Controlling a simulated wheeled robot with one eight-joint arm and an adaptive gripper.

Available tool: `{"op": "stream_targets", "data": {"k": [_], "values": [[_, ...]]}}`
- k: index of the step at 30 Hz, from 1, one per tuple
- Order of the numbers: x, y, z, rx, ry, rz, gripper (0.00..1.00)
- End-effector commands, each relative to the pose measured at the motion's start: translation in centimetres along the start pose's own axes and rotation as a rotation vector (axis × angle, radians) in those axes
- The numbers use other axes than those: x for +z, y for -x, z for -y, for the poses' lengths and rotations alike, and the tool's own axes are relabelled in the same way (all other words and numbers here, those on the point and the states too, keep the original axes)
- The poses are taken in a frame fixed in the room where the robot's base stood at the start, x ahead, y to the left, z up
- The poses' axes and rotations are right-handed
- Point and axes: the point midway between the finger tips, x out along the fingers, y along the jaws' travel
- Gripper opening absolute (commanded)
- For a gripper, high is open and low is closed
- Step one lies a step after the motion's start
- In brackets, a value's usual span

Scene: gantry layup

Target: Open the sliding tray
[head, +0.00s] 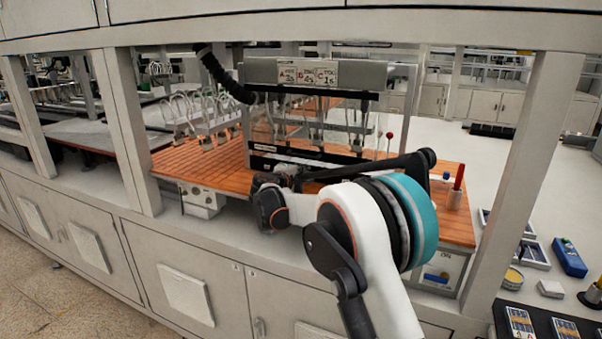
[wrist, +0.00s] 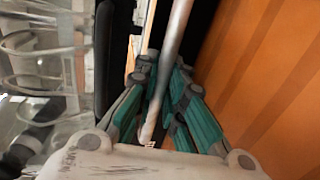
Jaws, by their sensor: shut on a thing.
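My gripper (head: 290,178) is at the lower front edge of the clear-panelled unit on the orange slatted deck, partly hidden by my own arm in the head view. In the wrist view, the teal fingers of my gripper (wrist: 163,74) are closed around a slim pale metal bar (wrist: 175,35), one on each side. The bar looks like a handle. The sliding tray itself cannot be clearly told apart in either view, and how far it is open cannot be seen.
The orange slatted deck (head: 205,165) spreads around the unit. A clear panel (head: 335,125) stands behind my gripper, under a labelled header (head: 318,73). A red marker (head: 458,177) stands at the deck's right. Frame posts (head: 133,130) and (head: 512,180) bound the bay.

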Motion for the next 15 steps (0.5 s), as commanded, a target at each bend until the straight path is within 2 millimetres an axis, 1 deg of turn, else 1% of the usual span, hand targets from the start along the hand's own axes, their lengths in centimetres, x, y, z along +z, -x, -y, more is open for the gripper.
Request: {"op": "stream_targets", "data": {"k": [5,8,11,15], "values": [[-0.1,2.1,0.6,-0.002,-0.001,-0.003,0.00],[-0.1,4.3,1.0,-0.002,0.000,-0.003,0.00],[-0.1,7.1,1.6,-0.002,0.001,-0.003,0.00],[-0.2,11.7,2.5,-0.001,0.000,-0.005,0.00]]}}
